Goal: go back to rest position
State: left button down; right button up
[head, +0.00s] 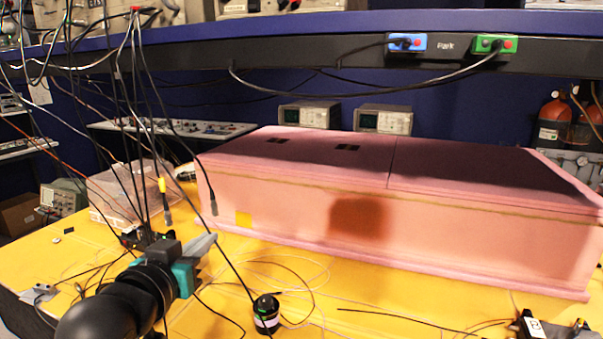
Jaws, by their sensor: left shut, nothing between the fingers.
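My left gripper (203,244) is at the lower left of the head view, with a black arm, a teal body and pale grey fingers. Its fingers are shut with nothing between them. It is over the yellow table (232,262), in front of the left part of a large pink foam enclosure (290,205). I cannot tell whether it is touching anything. My right gripper is not in view.
A small black cylinder (266,314) stands on the table right of the gripper, among loose cables. Cables hang down close to the gripper. A clear plastic box (128,190) sits behind it. A black part with a white tag (535,327) is at the lower right.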

pick_arm(q)
jog(key=s+f+g+y, duration=0.1)
jog(key=s+f+g, duration=0.2)
jog(key=s+f, duration=0.5)
jog(key=s+f+g+y, duration=0.1)
jog(key=s+f+g, duration=0.3)
jog(key=f, duration=0.7)
jog(key=s+f+g, duration=0.3)
jog(key=s+f, duration=0.2)
jog(key=s, duration=0.3)
jog(key=s+f+g, duration=0.3)
jog(key=s+f, duration=0.2)
jog(key=s, duration=0.3)
notch_tip(320, 180, down, 27)
jog(key=s+b, duration=0.2)
jog(key=b, duration=0.3)
jog(key=s+a+f+g+b, duration=0.2)
jog(key=s+a+f+b, duration=0.1)
jog(key=s+f, duration=1.2)
notch_tip(320, 180, down, 3)
jog(key=shift+m+y+b, duration=0.4)
jog(key=shift+b, duration=0.3)
